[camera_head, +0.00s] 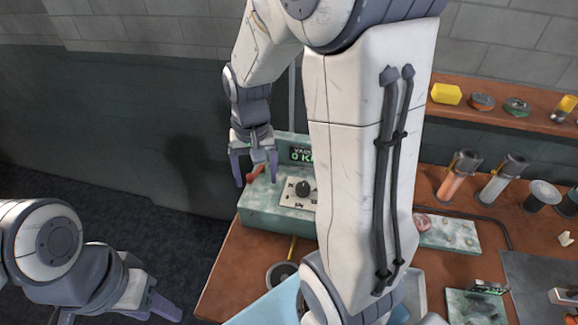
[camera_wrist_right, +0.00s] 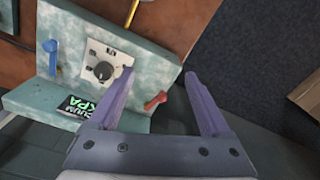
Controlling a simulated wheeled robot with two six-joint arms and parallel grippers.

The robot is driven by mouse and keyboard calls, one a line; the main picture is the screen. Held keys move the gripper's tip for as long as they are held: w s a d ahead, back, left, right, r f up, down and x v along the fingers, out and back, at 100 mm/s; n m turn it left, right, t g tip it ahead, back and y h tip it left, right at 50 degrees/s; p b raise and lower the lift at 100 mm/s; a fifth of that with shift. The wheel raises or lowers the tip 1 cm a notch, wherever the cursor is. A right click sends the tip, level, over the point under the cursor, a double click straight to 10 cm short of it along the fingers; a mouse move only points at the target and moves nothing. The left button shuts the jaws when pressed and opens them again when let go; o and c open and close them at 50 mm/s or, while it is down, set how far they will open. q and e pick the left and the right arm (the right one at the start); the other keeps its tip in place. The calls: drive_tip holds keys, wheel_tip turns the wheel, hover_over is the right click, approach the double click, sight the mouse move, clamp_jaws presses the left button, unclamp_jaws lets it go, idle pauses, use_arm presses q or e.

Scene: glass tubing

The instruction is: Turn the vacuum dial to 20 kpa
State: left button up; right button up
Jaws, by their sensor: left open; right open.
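The vacuum dial (camera_head: 303,188) is a black knob on a white marked plate, on a mottled green box (camera_head: 262,213). It also shows in the right wrist view (camera_wrist_right: 103,70). A dark display (camera_head: 302,155) with green characters stands behind it, and "0 K" can be read. My right gripper (camera_head: 255,183) is open and empty, over the box's left end beside a red lever (camera_head: 256,172). In the right wrist view its left finger reaches close to the dial plate, and the knob is outside the jaws. My left gripper (camera_head: 118,314) is open and empty at the lower left, away from the box.
A blue lever (camera_wrist_right: 52,55) is on the box beyond the dial. The wooden bench (camera_head: 225,280) holds tubes and small parts at right. A shelf (camera_head: 500,115) is behind. A cardboard box (camera_wrist_right: 306,95) lies on the floor.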

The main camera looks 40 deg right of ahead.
sight(303, 186)
drive_tip(key=d+f+m, duration=0.3)
drive_tip(key=d+m, duration=0.3)
drive_tip(key=d, duration=0.8)
wheel_tip(303, 186, down, 10)
drive_tip(key=shift+p, duration=1.15)
clamp_jaws()
